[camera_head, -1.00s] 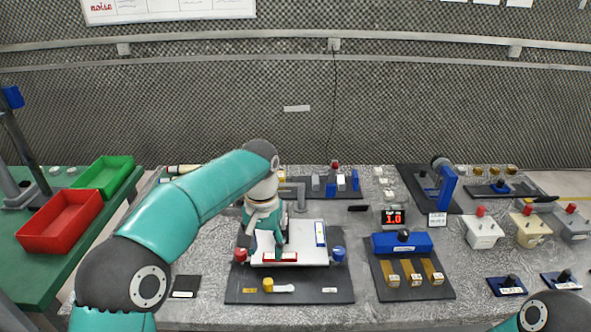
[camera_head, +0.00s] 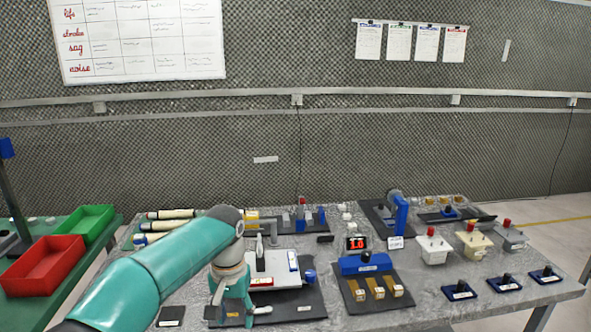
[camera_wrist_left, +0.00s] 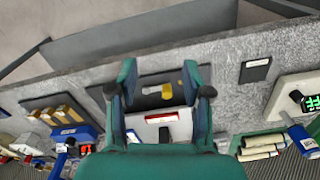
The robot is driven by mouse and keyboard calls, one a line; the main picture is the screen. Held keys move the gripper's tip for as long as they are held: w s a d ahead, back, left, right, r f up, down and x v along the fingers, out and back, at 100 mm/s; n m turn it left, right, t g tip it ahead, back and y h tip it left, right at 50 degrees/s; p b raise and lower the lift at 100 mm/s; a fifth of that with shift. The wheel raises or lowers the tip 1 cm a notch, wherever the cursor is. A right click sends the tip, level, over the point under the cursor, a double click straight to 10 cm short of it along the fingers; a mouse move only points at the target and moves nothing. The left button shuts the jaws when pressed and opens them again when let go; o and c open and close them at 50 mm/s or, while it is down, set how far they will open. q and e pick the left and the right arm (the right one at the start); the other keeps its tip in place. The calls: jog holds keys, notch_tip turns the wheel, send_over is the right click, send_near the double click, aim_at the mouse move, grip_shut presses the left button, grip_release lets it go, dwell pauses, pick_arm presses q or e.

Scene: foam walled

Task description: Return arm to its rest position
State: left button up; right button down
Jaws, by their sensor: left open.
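My left arm (camera_head: 140,285) comes in from the lower left of the head view and bends down at its teal and grey wrist. My left gripper (camera_head: 232,305) hangs over the left part of a dark board (camera_head: 305,305) and hides some of it. In the left wrist view the gripper (camera_wrist_left: 158,78) has its two teal fingers spread wide, with nothing held between them. The white plate (camera_wrist_left: 148,128) and a yellow knob (camera_wrist_left: 167,91) show beyond the gap. My right gripper is out of view.
A blue fixture (camera_head: 365,264) with a red display (camera_head: 357,243) stands right of the board. Several switch boxes (camera_head: 433,248) stand further right. Red (camera_head: 42,265) and green (camera_head: 83,224) bins sit on the left table.

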pick_arm(q)
jog(key=s+a+f+n+g, duration=0.1)
jog(key=s+a+f+g, duration=0.15)
jog(key=s+f, duration=0.45)
jog(key=s+a+f+g, duration=0.2)
jog(key=s+a+f, duration=0.15)
jog(key=f, duration=0.75)
jog(key=s+d+f+n+t+h, duration=0.1)
jog(key=s+d+f+t+h, duration=0.1)
jog(key=s+f, duration=0.5)
jog(key=s+d+f+n+t+h, duration=0.2)
jog(key=s+f, duration=0.5)
jog(key=s, duration=0.4)
jog(key=shift+d+f+t, duration=0.4)
jog(key=shift+d+t, duration=0.05)
jog(key=shift+d, duration=0.65)
